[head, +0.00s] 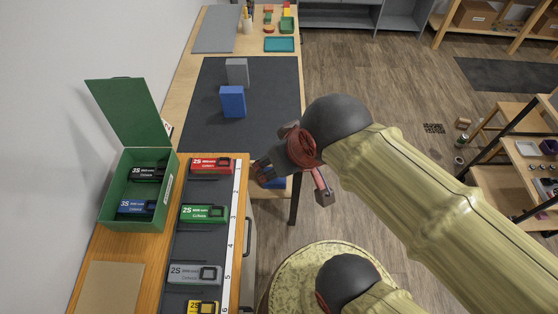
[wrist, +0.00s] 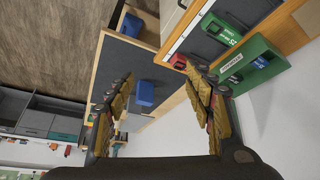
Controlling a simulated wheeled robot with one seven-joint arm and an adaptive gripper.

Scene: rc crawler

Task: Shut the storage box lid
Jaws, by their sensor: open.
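The green storage box (head: 112,200) stands on the wooden bench at the left, by the white wall. Its green lid (head: 130,110) is open, standing up from the box's far side. Inside lie a black battery pack (head: 149,172) and a blue one (head: 135,208). My gripper (head: 262,172) is to the right of the box, past the bench's right edge, apart from box and lid. In the wrist view my gripper (wrist: 158,75) has its fingers spread with nothing between them. The box (wrist: 262,50) shows there at the right, beyond one finger; I cannot make out the lid there.
A dark strip between box and gripper holds red (head: 212,165), green (head: 204,213), grey (head: 195,273) and yellow (head: 203,307) packs. A blue block (head: 232,101) and a grey block (head: 237,71) stand on the dark mat (head: 270,120).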

